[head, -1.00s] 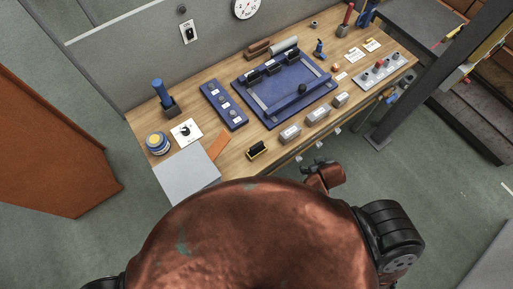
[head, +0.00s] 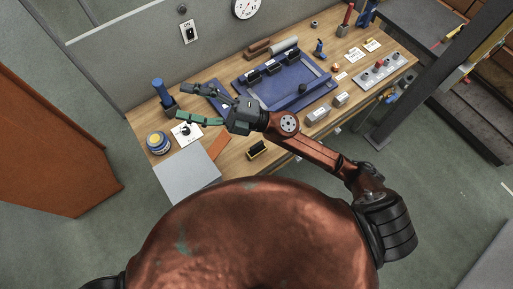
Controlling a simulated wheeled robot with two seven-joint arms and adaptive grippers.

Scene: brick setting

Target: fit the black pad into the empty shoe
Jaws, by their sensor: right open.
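A small black pad (head: 258,149) with a yellow edge lies near the front edge of the wooden bench. A blue frame (head: 322,91) on the bench carries several black blocks (head: 273,68) along its back side; I cannot tell which holder there, if any, is the empty shoe. My right gripper (head: 182,102) is open and empty, its fingers spread toward the left over the bench. It is to the left of and behind the black pad, apart from it. The right hand and forearm cover part of the blue frame and the blue strip beside it. My left gripper is out of view.
Grey labelled blocks (head: 317,114) stand along the front edge. A blue handle (head: 158,88), a round yellow-and-blue tin (head: 157,142), a white dial card (head: 193,131) and a grey plate (head: 187,180) are at the left. A dark post (head: 408,100) stands at right.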

